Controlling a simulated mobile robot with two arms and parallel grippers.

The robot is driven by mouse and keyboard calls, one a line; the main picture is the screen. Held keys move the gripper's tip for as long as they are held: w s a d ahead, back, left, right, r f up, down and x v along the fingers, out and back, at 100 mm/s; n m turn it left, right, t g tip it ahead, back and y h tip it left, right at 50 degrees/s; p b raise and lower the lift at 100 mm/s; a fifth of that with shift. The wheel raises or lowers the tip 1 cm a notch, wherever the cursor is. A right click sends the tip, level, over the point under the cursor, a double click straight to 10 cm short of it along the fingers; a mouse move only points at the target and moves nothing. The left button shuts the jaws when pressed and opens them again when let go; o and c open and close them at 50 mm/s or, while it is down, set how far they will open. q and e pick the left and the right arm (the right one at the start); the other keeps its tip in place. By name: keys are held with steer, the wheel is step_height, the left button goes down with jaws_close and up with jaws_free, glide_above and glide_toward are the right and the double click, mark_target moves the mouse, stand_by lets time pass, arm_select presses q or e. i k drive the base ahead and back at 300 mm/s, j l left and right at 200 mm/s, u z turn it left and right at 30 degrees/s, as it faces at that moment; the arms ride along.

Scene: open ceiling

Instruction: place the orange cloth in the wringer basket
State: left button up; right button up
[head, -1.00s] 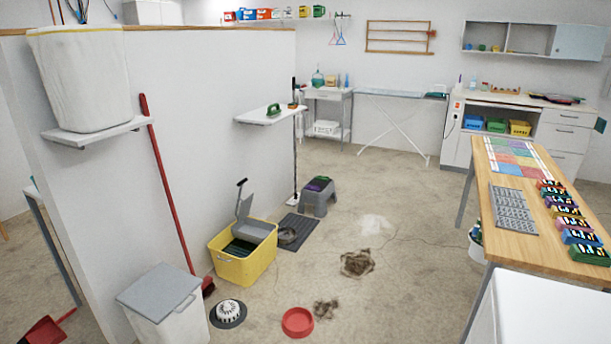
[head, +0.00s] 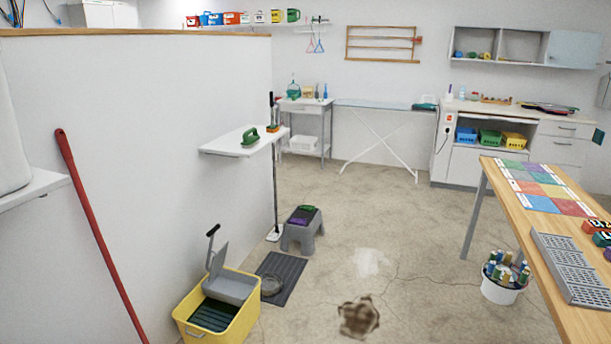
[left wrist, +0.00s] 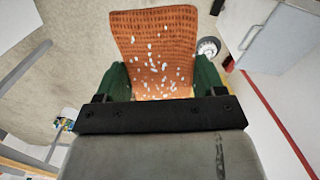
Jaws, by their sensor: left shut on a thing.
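The orange cloth (left wrist: 155,45) is a textured sheet with white specks, seen in the left wrist view. My left gripper (left wrist: 160,82) is shut on its near end between dark green fingers, and the cloth extends away from it. In the head view the yellow mop bucket (head: 238,325) stands on the floor at lower left. Its grey wringer basket (head: 232,288) sits at the back of the bucket, with an upright lever (head: 212,245). A dark green area shows inside the bucket. Neither gripper shows in the head view, and the bucket is apart from the cloth.
A red broom handle (head: 95,235) leans on the partition at left. A dark mat (head: 283,275) and a grey step stool (head: 302,235) stand behind the bucket. A brown clump (head: 358,317) lies on the floor. A wooden table (head: 535,225) is at right. Floor between is mostly clear.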

mark_target(241, 294)
steer(key=i+l+z, duration=0.25)
steer(key=i+z, duration=0.2)
steer(key=i, duration=0.45)
steer(key=i+z, duration=0.45)
steer(key=i, duration=0.5)
steer(key=i+j+u, duration=0.2)
steer(key=i+u, duration=0.25)
steer(key=i+j+u, duration=0.1)
steer(key=i+u, duration=0.25)
steer(key=u, duration=0.15)
steer(key=i+l+u, duration=0.1)
steer(key=i+u, duration=0.35)
steer(key=i+l+u, duration=0.2)
steer(key=u, duration=0.25)
steer(key=i+l, duration=0.05)
steer(key=i, duration=0.05)
